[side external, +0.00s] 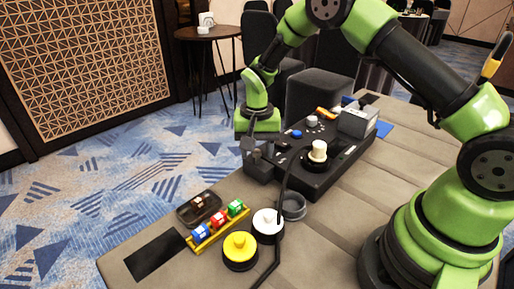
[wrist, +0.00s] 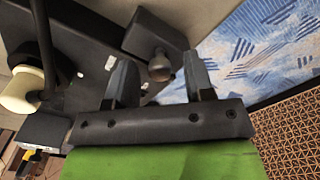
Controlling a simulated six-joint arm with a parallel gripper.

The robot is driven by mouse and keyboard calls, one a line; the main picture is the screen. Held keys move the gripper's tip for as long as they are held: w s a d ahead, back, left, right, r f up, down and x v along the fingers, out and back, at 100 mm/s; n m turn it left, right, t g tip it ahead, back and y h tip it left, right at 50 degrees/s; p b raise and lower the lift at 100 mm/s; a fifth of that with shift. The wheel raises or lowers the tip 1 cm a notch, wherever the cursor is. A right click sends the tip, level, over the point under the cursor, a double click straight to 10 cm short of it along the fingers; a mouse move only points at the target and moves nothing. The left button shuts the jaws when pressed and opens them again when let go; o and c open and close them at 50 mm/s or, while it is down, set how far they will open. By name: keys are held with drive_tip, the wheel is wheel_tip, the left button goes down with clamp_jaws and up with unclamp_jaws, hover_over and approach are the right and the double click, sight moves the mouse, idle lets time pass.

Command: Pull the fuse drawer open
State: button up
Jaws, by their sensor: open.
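The fuse drawer appears to be the dark block (wrist: 150,34) with a round knob (wrist: 160,68) on its front, at the edge of the black console (side external: 318,175). In the wrist view the knob shows between the two fingers of my gripper (wrist: 160,62), which are apart with visible gaps on both sides. In the side view my gripper (side external: 250,148) points down at the console's left end and partly hides the drawer there. Whether the drawer is fully closed cannot be told.
A cream knob (side external: 319,150) stands on the console, with a black cable running past it. A yellow rack (side external: 205,243) with coloured blocks, a yellow button (side external: 239,246), a white button (side external: 267,221) and a dark tray (side external: 199,207) lie in front on the table (side external: 335,218).

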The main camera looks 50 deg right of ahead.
clamp_jaws()
drive_tip(key=a, duration=0.7)
drive_tip(key=shift+a, duration=0.15)
unclamp_jaws()
drive_tip(key=shift+r, duration=0.1)
wheel_tip(320, 180, up, 10)
